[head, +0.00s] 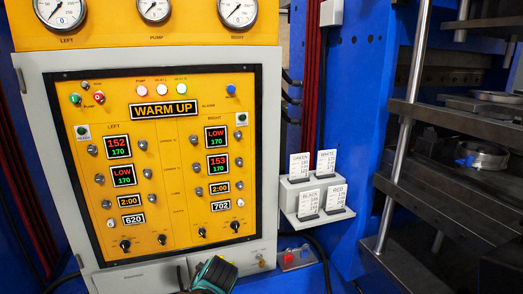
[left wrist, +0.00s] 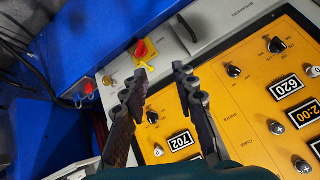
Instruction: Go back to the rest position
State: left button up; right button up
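My left gripper (left wrist: 160,74) is open and empty in the left wrist view. Its two black fingers stand apart in front of the lower part of the yellow control panel (left wrist: 243,112), near a red rotary switch (left wrist: 142,50). In the head view a teal and black part of my left arm shows at the bottom middle, below the panel (head: 165,190); its fingers cannot be made out there. My right gripper is in neither view. The panel display (head: 164,110) reads WARM UP.
Three gauges sit above the panel. A grey card holder (head: 316,214) with several cards stands right of the cabinet (head: 267,130). The press, with dark platens and a steel column (head: 403,125), is at the right. A black handle (left wrist: 187,28) sticks out from the cabinet near the switch.

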pick_arm(q)
jog(key=s+a+f+h, duration=0.1)
jog(key=s, duration=0.9)
jog(key=s+a+f+h, duration=0.1)
jog(key=s+f+h, duration=0.1)
jog(key=s, duration=0.9)
jog(key=shift+s+a+f, duration=0.25)
jog(key=shift+a+f, duration=0.05)
jog(key=shift+a, duration=0.05)
jog(key=shift+o, duration=0.3)
